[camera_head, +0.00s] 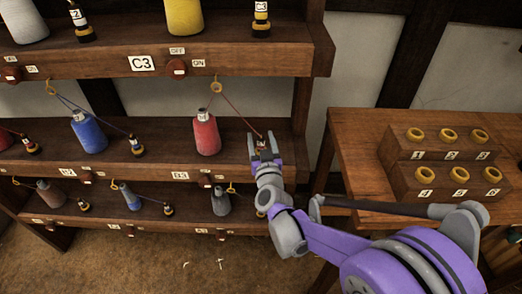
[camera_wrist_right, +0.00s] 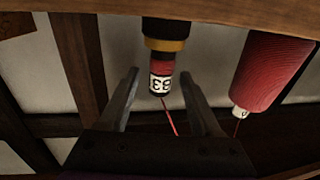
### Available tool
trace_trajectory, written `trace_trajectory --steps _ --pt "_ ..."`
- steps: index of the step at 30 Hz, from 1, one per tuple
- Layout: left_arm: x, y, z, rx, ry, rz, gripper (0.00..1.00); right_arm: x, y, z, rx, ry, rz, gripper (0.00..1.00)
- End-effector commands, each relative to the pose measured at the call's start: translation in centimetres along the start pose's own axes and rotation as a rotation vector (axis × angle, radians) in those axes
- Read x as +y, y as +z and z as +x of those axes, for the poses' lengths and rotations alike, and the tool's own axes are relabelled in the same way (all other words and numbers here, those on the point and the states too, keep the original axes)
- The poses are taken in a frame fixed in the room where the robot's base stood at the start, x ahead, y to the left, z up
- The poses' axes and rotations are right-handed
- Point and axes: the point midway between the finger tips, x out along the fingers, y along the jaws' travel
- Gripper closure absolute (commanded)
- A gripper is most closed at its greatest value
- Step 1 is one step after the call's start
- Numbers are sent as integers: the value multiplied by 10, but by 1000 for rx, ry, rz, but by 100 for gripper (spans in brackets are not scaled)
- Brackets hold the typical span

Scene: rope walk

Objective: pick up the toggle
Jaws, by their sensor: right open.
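The toggle (camera_wrist_right: 162,65) is a small upright piece with a black base, a gold band, red winding and a white label with dark marks. It appears inverted in the right wrist view, and a red thread runs from its tip. In the head view the toggle (camera_head: 262,146) is mostly hidden by my right gripper (camera_head: 266,143) at the right end of the middle shelf. My right gripper is open, with its fingers (camera_wrist_right: 162,88) on either side of the toggle's labelled end and a gap showing on both sides. My left gripper is not in view.
A red cone (camera_head: 206,134) stands left of the toggle, its thread passing through a brass eye (camera_head: 216,87). A blue cone (camera_head: 88,132) and another small labelled piece (camera_head: 136,146) stand farther left. A shelf post rises close by. A table (camera_head: 355,150) with a stepped ring rack (camera_head: 405,182) stands at right.

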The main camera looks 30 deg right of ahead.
Motion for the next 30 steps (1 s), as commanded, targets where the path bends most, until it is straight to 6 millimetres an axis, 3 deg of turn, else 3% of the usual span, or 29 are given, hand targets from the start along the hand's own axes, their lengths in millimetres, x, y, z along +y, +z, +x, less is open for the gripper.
trace_trajectory --steps 6,16,30 --pt "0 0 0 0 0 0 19 0 0 0 0 0 0 39" --pt "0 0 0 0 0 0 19 0 0 0 0 -1 0 98" --pt "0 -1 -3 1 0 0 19 0 -7 0 0 -1 0 100"
